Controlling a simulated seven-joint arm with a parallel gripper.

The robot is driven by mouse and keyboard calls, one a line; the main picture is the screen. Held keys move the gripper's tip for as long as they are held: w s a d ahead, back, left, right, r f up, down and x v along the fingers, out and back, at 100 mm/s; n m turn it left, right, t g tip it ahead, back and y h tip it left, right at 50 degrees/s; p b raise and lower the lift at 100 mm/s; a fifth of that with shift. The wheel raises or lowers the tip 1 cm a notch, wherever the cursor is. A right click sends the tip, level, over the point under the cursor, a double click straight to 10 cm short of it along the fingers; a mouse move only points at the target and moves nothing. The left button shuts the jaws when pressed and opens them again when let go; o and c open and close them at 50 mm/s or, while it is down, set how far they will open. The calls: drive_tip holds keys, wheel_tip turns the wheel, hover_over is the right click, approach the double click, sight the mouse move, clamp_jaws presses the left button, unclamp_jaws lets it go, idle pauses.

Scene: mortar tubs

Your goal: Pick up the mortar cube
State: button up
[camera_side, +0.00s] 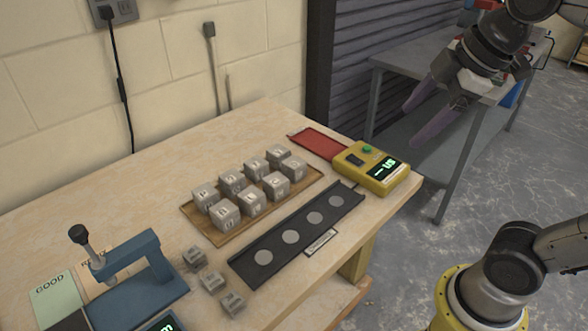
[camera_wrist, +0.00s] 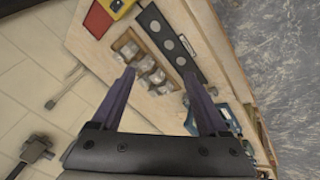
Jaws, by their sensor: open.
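Several grey mortar cubes with dark markings stand in two rows on a wooden board (camera_side: 192,212) on the table; one cube (camera_side: 224,214) is at the board's near left. The cubes (camera_wrist: 157,76) also show in the wrist view, partly behind my left finger. My gripper (camera_side: 420,118) is open and empty, high at the upper right in the side view, well away from the cubes. In the wrist view my gripper (camera_wrist: 160,82) has its two purple fingers wide apart. Which cube the task means, I cannot tell.
A black strip (camera_side: 276,248) with several grey discs lies beside the board. A yellow meter (camera_side: 372,168), a red mat (camera_side: 318,143), a blue press (camera_side: 140,280) and a few small grey blocks (camera_side: 212,281) are on the table. Another grey table (camera_side: 420,70) stands behind.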

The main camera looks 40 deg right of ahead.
drive_tip(key=w+r+n+g, duration=0.1)
drive_tip(key=w+r+n, duration=0.3)
drive_tip(key=w, duration=0.7)
drive_tip(key=n+g, duration=0.4)
drive_tip(key=n, duration=0.1)
hover_over(294, 161)
wheel_tip(294, 161, down, 26)
drive_tip(key=shift+r, duration=0.2)
drive_tip(key=shift+s+f, duration=0.1)
drive_tip(key=shift+f, duration=2.95)
drive_tip(key=shift+r, duration=0.1)
clamp_jaws()
